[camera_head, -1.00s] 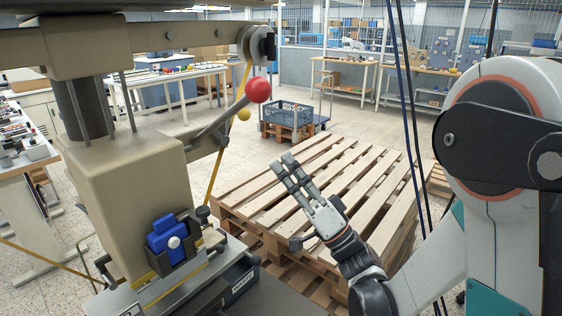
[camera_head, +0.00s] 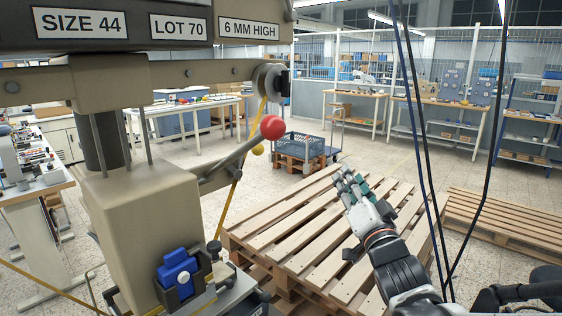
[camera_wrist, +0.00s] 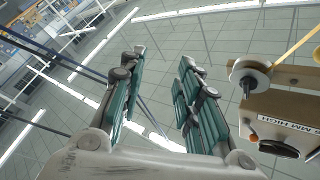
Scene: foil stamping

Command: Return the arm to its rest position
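My gripper (camera_head: 349,181) is in front of the wooden pallet stack in the head view, pointing up and away, clear of the machine. In the wrist view my gripper (camera_wrist: 160,65) shows its green-padded fingers spread apart with nothing between them. The foil stamping machine (camera_head: 135,205) stands at the left of the head view, with a red ball (camera_head: 272,127) on its lever and a blue block (camera_head: 178,272) in a dark holder low on its front. Part of the machine (camera_wrist: 285,105) shows at the right of the wrist view.
A pallet stack (camera_head: 290,236) fills the middle floor, and another pallet (camera_head: 510,222) lies at right. Blue and dark cables (camera_head: 428,165) hang close to the right of my gripper.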

